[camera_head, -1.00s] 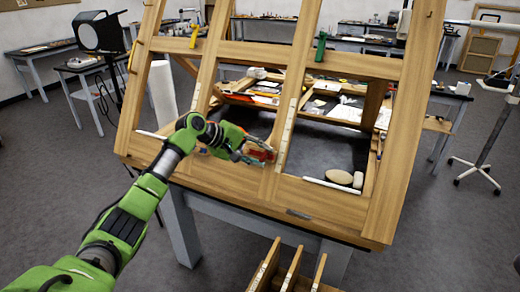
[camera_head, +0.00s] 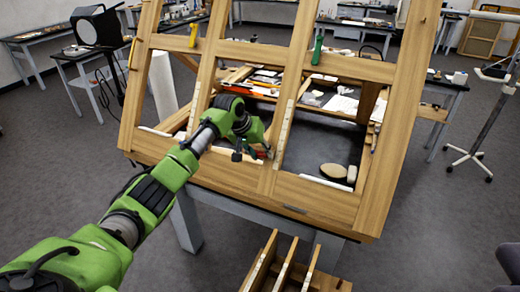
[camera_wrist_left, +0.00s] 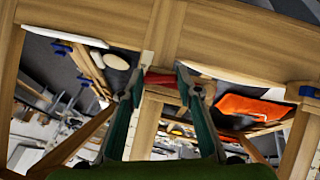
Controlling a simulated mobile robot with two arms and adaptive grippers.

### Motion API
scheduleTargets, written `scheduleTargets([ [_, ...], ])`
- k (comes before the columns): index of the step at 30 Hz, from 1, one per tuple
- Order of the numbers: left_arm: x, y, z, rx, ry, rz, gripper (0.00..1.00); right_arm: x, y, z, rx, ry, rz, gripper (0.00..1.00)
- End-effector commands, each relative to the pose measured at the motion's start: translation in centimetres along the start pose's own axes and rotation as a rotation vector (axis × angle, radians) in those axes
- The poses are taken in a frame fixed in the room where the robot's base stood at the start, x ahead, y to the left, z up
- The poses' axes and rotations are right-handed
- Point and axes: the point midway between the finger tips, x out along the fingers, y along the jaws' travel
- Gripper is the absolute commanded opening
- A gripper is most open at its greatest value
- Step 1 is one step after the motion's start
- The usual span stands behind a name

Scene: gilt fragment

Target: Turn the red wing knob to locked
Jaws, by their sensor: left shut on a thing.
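The red wing knob (camera_head: 261,154) sits low on the wooden frame (camera_head: 232,178), at the lower rail near the middle upright. It is mostly hidden by my gripper in the head view. In the left wrist view the red knob (camera_wrist_left: 160,80) lies between the two fingertips. My left gripper (camera_head: 252,154) is shut on it, with one finger on each side (camera_wrist_left: 160,85). Which way the knob points, and any locked mark, I cannot make out. My right gripper is not in view.
A yellow handle (camera_head: 193,36) and a green handle (camera_head: 317,48) are on the upper rail. An orange piece (camera_wrist_left: 250,108) shows beside the fingers in the wrist view. A pale oval block (camera_head: 333,171) lies at the lower right opening. Wooden slats (camera_head: 285,262) stand in front.

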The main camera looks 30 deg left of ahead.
Motion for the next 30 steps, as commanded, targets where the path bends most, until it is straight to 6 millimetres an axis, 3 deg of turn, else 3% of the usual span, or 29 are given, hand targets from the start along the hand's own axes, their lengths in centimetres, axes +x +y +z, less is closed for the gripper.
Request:
scheduleTargets([
  [12,-0.11,0.31,-0.21,0.217,0.007,-0.135,0.10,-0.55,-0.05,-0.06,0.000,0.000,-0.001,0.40],
  [30,-0.10,0.32,-0.20,0.272,0.007,-0.169,0.10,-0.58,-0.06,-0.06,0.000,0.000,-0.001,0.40],
])
